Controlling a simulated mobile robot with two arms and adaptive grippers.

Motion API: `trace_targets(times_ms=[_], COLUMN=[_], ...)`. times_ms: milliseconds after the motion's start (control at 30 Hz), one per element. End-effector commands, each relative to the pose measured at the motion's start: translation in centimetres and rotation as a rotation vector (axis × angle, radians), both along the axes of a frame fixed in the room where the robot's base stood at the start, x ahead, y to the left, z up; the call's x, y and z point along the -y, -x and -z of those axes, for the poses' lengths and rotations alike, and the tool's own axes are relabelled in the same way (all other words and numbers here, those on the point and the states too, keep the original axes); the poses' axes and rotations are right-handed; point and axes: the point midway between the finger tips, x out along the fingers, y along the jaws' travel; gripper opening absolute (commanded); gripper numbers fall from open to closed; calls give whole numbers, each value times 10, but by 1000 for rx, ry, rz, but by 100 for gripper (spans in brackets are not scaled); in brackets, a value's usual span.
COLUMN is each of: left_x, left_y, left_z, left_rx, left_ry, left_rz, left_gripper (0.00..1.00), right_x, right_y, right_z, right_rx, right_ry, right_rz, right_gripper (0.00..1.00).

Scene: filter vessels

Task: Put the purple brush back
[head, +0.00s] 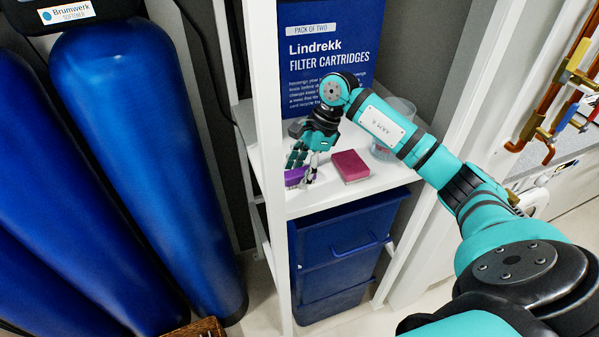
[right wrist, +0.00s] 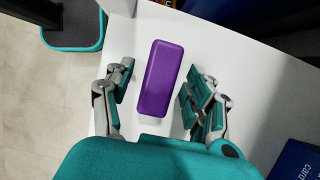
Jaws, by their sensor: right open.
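The purple brush (head: 292,177) lies on the white shelf (head: 325,203), near its front left part, beside the rack's upright. In the right wrist view the brush (right wrist: 160,78) shows as a purple block lying flat on the white surface; no bristles show from above. My right gripper (head: 307,168) reaches down over the brush. The left gripper is in neither view.
A magenta block, pink on its side (head: 350,165), lies right of the gripper. A clear cup (head: 398,113) stands behind my right arm. A blue filter cartridge box (head: 325,50) stands at the back. Blue bins (head: 335,265) fill the space below; blue vessels (head: 140,150) stand left.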

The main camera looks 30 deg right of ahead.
Motion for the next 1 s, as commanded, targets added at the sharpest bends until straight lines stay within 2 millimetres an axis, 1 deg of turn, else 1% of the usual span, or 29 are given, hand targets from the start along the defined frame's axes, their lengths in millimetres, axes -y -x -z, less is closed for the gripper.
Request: trace_targets(times_ms=[33, 200, 400, 500, 600, 700, 1000], left_x=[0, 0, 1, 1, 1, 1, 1], left_y=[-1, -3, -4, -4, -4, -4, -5], left_z=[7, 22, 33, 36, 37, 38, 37], left_rx=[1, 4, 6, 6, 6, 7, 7], left_ry=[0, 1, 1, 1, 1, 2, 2], left_rz=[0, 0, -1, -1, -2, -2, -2], left_gripper=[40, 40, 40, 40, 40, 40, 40], right_x=[4, 19, 33, 38, 41, 43, 43], right_y=[0, 3, 7, 8, 10, 10, 10], right_z=[-5, -38, -77, -91, -99, -103, -104], right_rx=[6, 9, 7, 4, 2, 1, 1], right_ry=[2, 4, 2, 1, 2, 0, 0], right_rz=[1, 3, 2, 2, 2, 2, 0], right_gripper=[56, 56, 56, 56, 56, 56, 56])
